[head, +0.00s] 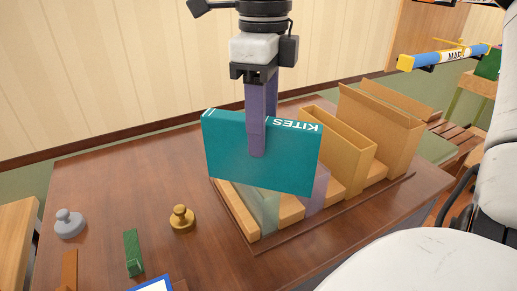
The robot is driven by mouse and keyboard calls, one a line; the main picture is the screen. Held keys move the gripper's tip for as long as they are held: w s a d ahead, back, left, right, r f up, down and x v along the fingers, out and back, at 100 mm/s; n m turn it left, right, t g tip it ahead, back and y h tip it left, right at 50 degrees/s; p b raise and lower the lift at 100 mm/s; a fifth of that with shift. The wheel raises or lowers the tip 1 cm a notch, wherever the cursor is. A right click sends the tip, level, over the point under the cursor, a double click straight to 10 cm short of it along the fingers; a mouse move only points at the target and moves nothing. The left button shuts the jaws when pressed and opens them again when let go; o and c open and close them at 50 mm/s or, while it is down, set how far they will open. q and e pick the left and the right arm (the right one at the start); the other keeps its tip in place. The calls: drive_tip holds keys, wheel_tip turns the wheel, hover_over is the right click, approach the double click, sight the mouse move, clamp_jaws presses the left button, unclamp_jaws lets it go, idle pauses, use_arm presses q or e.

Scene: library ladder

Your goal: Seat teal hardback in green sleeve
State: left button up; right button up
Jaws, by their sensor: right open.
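The teal hardback (225,155), with "KITES" in white along its top edge, stands over the front part of the wooden rack (238,215). My right gripper (257,150) points down from above, with one purple finger in front of the book's face and the other behind it. Its jaws are open around the book. A translucent greenish piece (268,212), perhaps the green sleeve, shows below the book; its upper part is hidden. I cannot tell whether the book's lower edge is inside it. My left gripper is not in view.
A translucent purple sleeve (318,190) and tan sleeves (345,150) stand to the right in the rack. A grey weight (68,224), a brass weight (182,220) and a green block (133,254) are on the table at left, with bare wood between them.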

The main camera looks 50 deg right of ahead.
drive_tip(key=f, duration=0.6)
drive_tip(key=shift+a, duration=0.35)
drive_tip(key=shift+r, duration=0.1)
clamp_jaws()
